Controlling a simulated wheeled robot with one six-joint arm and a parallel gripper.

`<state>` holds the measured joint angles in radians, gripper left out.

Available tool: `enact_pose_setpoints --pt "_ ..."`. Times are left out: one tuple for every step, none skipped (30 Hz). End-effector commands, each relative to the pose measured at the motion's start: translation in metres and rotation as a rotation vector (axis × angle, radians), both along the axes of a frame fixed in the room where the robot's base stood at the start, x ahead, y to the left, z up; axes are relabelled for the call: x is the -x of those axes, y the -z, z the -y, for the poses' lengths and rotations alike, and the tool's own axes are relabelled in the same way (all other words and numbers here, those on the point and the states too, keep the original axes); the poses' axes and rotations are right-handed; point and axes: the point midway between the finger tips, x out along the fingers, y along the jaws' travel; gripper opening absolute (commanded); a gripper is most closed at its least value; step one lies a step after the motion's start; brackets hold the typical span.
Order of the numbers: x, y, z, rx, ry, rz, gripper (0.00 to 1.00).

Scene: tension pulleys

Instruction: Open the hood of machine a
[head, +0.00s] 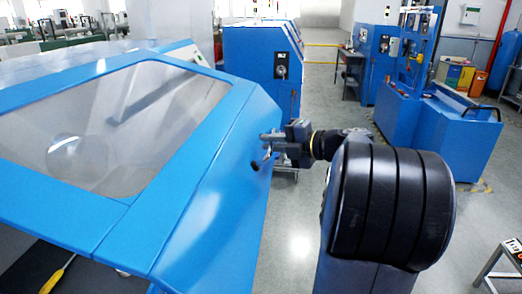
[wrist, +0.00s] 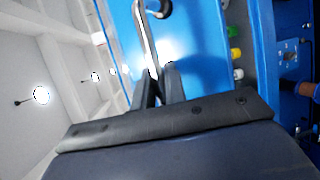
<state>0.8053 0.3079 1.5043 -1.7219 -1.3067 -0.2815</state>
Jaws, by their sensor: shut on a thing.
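The blue hood (head: 205,165) of the machine fills the left of the head view. It has a large clear window (head: 110,125) and a sloping blue side. Beneath its near edge a dark space shows, with a yellow-handled tool (head: 58,272) in it. My gripper (head: 268,140) is at the hood's right side face. In the wrist view my gripper (wrist: 158,78) is shut on a slim metal handle (wrist: 147,38) that stands out from the blue panel (wrist: 195,50). The exact grip is partly hidden by the fingers.
Another blue machine (head: 262,62) stands behind, and a blue unit (head: 425,130) stands to the right. The grey floor (head: 305,215) between them is open. A small stand (head: 500,265) is at the lower right. Several coloured buttons (wrist: 235,55) show beside the panel in the wrist view.

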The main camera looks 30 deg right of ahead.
Motion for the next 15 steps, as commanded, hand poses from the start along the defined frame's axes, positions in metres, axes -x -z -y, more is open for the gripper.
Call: enact_pose_setpoints --pt "0.002 -0.023 0.004 0.004 0.002 0.005 0.0" --pt "0.004 -0.032 0.006 0.004 0.002 0.005 0.0" --pt "0.005 -0.043 0.008 0.004 0.002 0.005 0.0" --pt "0.006 -0.052 0.009 0.005 0.001 0.007 0.0" --pt "0.008 -0.06 0.011 0.005 0.001 0.007 0.0" --pt "0.009 -0.073 0.012 0.028 0.0 -0.007 0.0" --pt "0.01 -0.081 0.013 0.041 0.0 -0.017 0.0" --pt "0.011 -0.09 0.015 0.053 0.0 -0.026 0.0" --pt "0.012 -0.101 0.016 0.07 0.0 -0.038 0.0" --pt "0.012 -0.11 0.017 0.084 0.0 -0.047 0.0" --pt "0.013 -0.118 0.017 0.095 -0.001 -0.056 0.0" --pt "0.014 -0.128 0.018 0.112 -0.001 -0.068 0.0" --pt "0.014 -0.136 0.019 0.123 -0.001 -0.076 0.0" --pt "0.014 -0.144 0.019 0.119 0.0 -0.076 0.0" --pt "0.015 -0.153 0.02 0.117 -0.001 -0.075 0.0"
